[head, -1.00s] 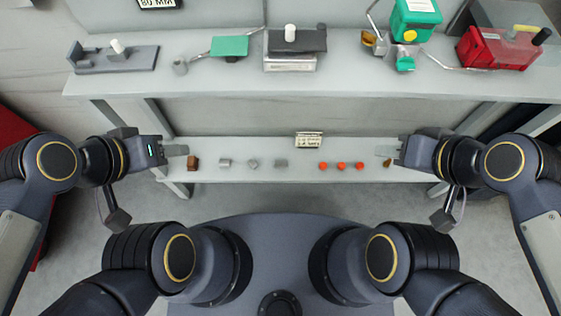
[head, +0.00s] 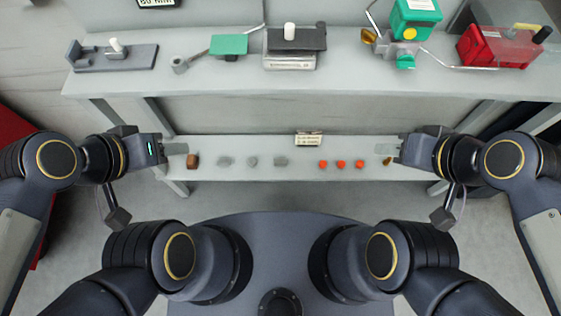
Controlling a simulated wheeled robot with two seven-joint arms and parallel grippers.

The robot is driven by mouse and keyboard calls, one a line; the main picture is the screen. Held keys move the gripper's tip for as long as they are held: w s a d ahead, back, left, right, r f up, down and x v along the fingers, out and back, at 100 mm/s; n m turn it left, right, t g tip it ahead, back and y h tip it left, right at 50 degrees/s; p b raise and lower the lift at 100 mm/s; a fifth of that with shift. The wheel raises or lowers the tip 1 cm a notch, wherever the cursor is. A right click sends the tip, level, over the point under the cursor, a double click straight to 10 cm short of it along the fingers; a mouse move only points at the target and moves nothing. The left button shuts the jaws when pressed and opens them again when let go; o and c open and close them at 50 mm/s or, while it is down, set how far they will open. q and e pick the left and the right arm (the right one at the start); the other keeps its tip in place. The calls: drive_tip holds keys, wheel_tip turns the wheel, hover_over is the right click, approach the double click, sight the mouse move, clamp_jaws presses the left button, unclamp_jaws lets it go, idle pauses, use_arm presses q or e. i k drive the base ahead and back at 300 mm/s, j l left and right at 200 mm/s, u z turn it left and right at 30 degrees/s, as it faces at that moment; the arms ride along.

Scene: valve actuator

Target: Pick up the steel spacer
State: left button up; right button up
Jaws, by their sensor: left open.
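Several small grey metal pieces lie in a row on the lower shelf: a left one (head: 225,161), a middle one (head: 252,161) and a right one (head: 281,161). They are too small and blurred to tell which is the steel spacer. My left gripper (head: 180,149) is open and empty at the left end of the lower shelf, left of the grey pieces and apart from them. My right gripper (head: 386,149) is at the right end of the shelf, far from the grey pieces; its fingers are seen edge-on, so their opening is unclear.
On the lower shelf (head: 300,174) a brown block (head: 192,160) lies near my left gripper, and orange pieces (head: 341,164) lie right of the grey ones. A small label (head: 309,138) stands behind. The upper bench (head: 200,85) overhangs the back, carrying fixtures and a red box (head: 490,48).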

sight(278, 161)
drive_tip(key=i+j, duration=0.1)
drive_tip(key=j, duration=0.35)
drive_tip(key=i+j+z, duration=0.1)
drive_tip(key=j, duration=0.4)
drive_tip(key=i+j, duration=0.15)
drive_tip(key=j, duration=0.3)
